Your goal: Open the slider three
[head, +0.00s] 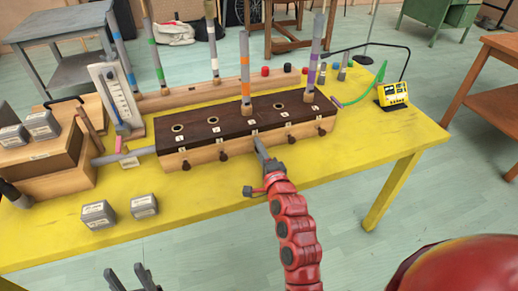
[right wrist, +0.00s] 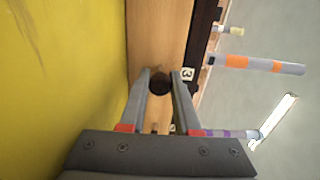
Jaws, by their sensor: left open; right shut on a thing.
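The long wooden box (head: 205,150) with a dark top stands on the yellow table, with numbered labels and dark slider knobs along its front. Slider three's knob (right wrist: 160,83) sits between the fingers of my right gripper (right wrist: 161,73), below the label 3 (head: 253,132); that label also shows in the right wrist view (right wrist: 187,74). My right gripper (head: 262,143) is shut on this knob and hides it in the head view. My left gripper (head: 133,273) is open and empty at the bottom, in front of the table.
An orange-banded tube (head: 245,75) and a purple-banded tube (head: 314,58) stand upright in the box top. Grey blocks (head: 98,214) lie at the front left. A yellow meter (head: 393,94) sits at the right. The table's front right is clear.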

